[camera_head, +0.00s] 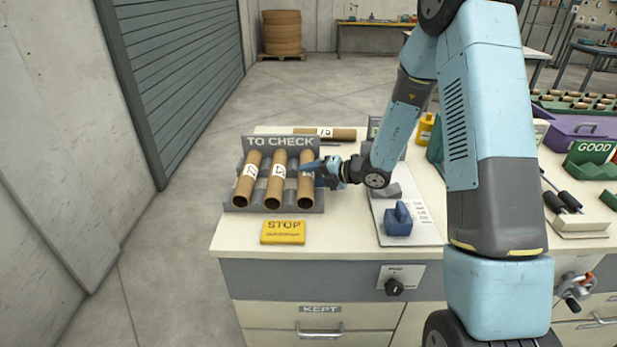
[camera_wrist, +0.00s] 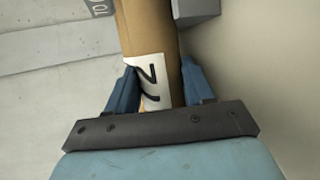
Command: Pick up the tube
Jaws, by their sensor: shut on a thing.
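Three brown cardboard tubes stand tilted side by side in the grey TO CHECK rack (camera_head: 282,141): a left tube (camera_head: 241,194), a middle tube (camera_head: 273,194) and a right tube (camera_head: 305,190). Each carries a white label. My gripper (camera_head: 311,165) reaches in from the right at the upper part of the right tube and partly covers its label. In the wrist view the tube (camera_wrist: 150,35) lies between my two blue fingers (camera_wrist: 158,88), its label facing the camera. My gripper is shut on this tube. The tube's lower end still appears to be in the rack.
Another labelled tube (camera_head: 345,134) lies behind the rack. A yellow STOP plate (camera_head: 283,231) lies in front. A blue block (camera_head: 398,220) sits on a pale board to the right. A green GOOD sign (camera_head: 594,152) stands far right.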

